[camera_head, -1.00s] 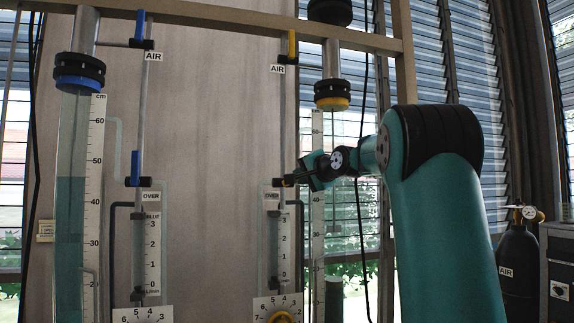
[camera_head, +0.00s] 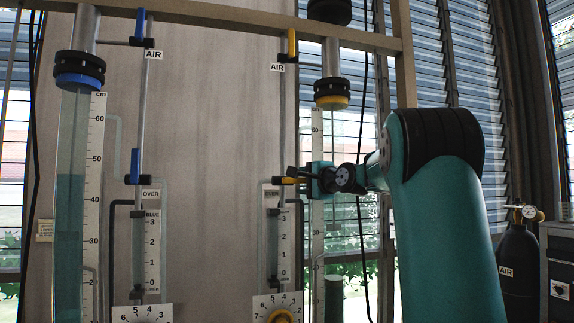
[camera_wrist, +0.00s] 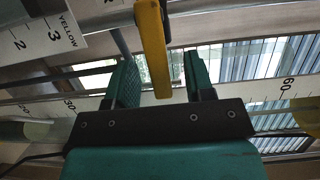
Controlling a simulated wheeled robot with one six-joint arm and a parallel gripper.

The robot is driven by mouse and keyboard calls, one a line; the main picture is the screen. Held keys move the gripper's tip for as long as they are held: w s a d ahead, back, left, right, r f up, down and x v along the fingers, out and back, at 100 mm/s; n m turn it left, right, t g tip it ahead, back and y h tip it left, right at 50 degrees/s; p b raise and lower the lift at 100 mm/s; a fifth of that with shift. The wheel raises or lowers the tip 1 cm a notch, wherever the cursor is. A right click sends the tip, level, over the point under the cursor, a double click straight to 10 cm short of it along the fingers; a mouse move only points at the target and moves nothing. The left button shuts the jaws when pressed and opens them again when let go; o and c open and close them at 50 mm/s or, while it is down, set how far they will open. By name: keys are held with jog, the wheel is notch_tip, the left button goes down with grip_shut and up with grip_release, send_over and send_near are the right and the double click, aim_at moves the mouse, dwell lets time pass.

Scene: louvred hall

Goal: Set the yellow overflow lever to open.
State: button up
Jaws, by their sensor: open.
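In the wrist view the yellow overflow lever (camera_wrist: 152,45) reaches down between my two fingers, with a gap to either side. My gripper (camera_wrist: 160,80) is open around it and does not appear to touch it. In the head view my gripper (camera_head: 303,178) is at the lever from the right, and part of the lever is hidden by the fingers. The label above the scale is partly hidden there.
The yellow air lever (camera_head: 291,43) points up above. A blue air lever (camera_head: 140,24) and a blue overflow lever (camera_head: 135,166) stand upright on the left pipe. The right column's ruler (camera_head: 317,215) is close behind my gripper. A black gas bottle (camera_head: 518,265) stands far right.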

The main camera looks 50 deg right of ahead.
jog(key=a+b+v, duration=0.1)
jog(key=b+v, duration=0.1)
jog(key=v, duration=0.4)
jog(key=shift+s, duration=0.2)
